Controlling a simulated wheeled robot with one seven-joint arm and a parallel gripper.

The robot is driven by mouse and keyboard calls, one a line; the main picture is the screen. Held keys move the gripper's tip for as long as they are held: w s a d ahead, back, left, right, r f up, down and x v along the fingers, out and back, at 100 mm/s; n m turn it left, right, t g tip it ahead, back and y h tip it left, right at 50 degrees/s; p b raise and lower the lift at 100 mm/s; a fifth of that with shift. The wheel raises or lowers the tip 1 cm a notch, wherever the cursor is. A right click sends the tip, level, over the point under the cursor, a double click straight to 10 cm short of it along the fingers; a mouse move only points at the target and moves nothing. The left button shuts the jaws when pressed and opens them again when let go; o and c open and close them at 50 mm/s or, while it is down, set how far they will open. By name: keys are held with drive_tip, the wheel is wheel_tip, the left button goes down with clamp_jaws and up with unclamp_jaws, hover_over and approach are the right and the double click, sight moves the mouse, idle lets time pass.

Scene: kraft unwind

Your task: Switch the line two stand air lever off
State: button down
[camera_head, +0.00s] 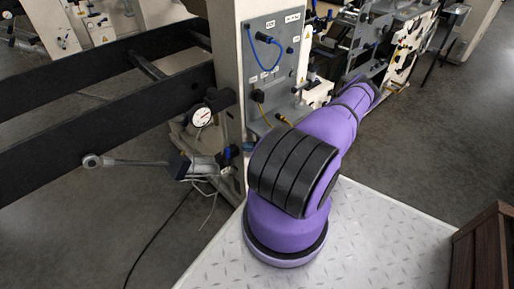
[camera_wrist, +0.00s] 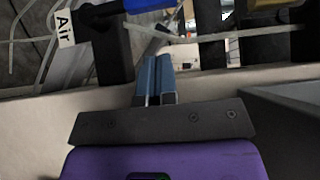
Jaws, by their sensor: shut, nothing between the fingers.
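In the wrist view, a white tag reading "Air" (camera_wrist: 65,29) is at the upper left. Beside it is a dark valve body (camera_wrist: 108,45) with a blue lever handle (camera_wrist: 147,5) running right along the top edge, partly cut off by the frame. My gripper (camera_wrist: 155,62) points up in this view, its two blue-grey fingers together with nothing between them. The fingertips appear just below the blue handle; I cannot tell whether they touch it. In the head view my purple arm reaches away to the upper right, and its gripper cannot be made out.
A grey panel with a blue hose (camera_head: 262,48) stands behind my arm. A pressure gauge (camera_head: 202,117) and dark rails (camera_head: 100,105) are to the left. A brown wooden crate (camera_head: 487,250) is at the lower right. Pale hoses (camera_wrist: 205,38) cross near the fingers.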

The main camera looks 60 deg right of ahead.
sight(227, 157)
drive_tip(key=a, duration=0.1)
drive_tip(key=w+a, duration=0.1)
drive_tip(key=a, duration=0.1)
drive_tip(key=w+a, duration=0.1)
drive_tip(key=shift+w+a, duration=0.2)
drive_tip(key=shift+a, duration=0.15)
drive_tip(key=shift+a+r, duration=0.1)
